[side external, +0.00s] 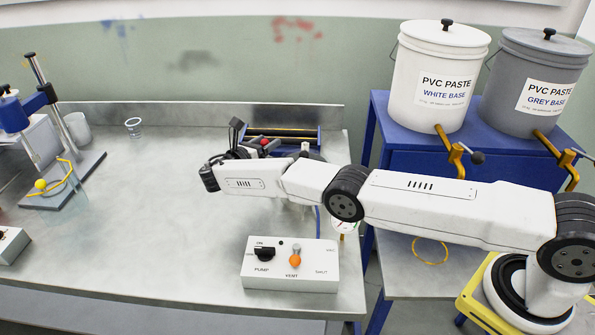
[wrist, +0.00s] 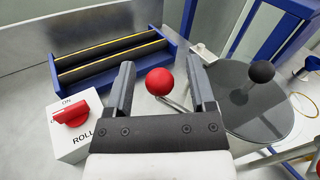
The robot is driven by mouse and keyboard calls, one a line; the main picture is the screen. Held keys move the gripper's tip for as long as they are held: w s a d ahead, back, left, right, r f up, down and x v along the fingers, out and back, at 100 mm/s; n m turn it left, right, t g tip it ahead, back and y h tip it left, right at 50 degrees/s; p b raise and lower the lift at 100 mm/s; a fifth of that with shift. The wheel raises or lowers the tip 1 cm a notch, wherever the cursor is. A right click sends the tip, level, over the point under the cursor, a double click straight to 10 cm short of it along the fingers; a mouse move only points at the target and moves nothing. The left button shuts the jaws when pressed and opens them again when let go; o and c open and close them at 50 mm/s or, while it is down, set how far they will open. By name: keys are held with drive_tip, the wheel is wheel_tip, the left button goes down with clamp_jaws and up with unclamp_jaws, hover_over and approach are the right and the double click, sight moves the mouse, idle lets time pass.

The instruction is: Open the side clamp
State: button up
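A red ball knob (wrist: 160,82) on a thin metal rod shows in the wrist view between my fingertips. The rod runs down to the right, partly behind my right finger, beside a round clear lid (wrist: 262,118). I take this lever to be the side clamp; its base is hidden. My gripper (wrist: 160,80) is open, with a gap on both sides of the ball. I cannot tell how far beyond the fingertips the ball lies. In the side external view my gripper (side external: 238,132) is near the bench's back edge, and my arm hides most of the clamp area.
A blue roller frame (wrist: 112,62) stands at the back. A ROLL switch box (wrist: 80,138) with a red knob is close on the left. A black knob (wrist: 262,71) rises from the lid. A pump and vent box (side external: 290,266) sits at the front. The bench middle (side external: 150,200) is clear.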

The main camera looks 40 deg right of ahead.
drive_tip(key=shift+r, duration=0.2)
drive_tip(key=shift+r, duration=1.45)
drive_tip(key=s+r, duration=0.9)
drive_tip(key=s, duration=0.5)
drive_tip(key=shift+d+r, duration=0.25)
drive_tip(key=shift+r, duration=0.1)
idle(0.4)
